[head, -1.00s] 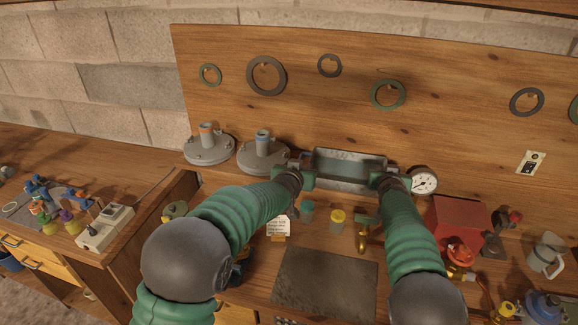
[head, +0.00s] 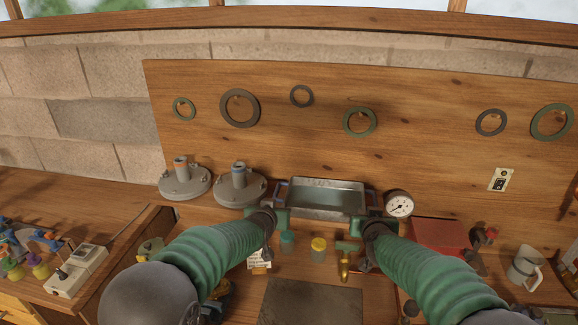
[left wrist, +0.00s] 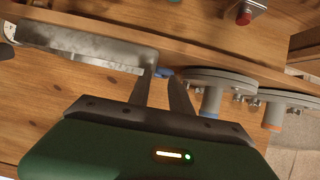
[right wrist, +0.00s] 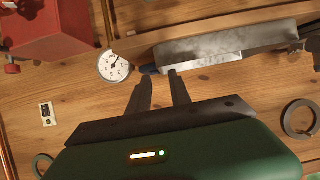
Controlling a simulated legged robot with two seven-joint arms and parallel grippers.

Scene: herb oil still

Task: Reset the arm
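A grey metal tray (head: 327,197) with blue end handles sits on the raised back ledge, between my two grippers. My left gripper (head: 283,207) is at the tray's left end. In the left wrist view its fingers (left wrist: 164,76) are apart with nothing between them, and a bit of the blue handle shows just past the tips. My right gripper (head: 372,210) is at the tray's right end. In the right wrist view its fingers (right wrist: 159,74) are also apart and empty, with the blue handle (right wrist: 149,69) just past them. Whether the tips touch the handles is unclear.
Two grey flanged lids (head: 185,184) stand left of the tray, a pressure gauge (head: 399,204) and red box (head: 440,233) right. Teal (head: 288,237) and yellow-capped (head: 318,245) jars and a brass valve (head: 345,266) stand in front. Rings (head: 240,108) hang on the backboard.

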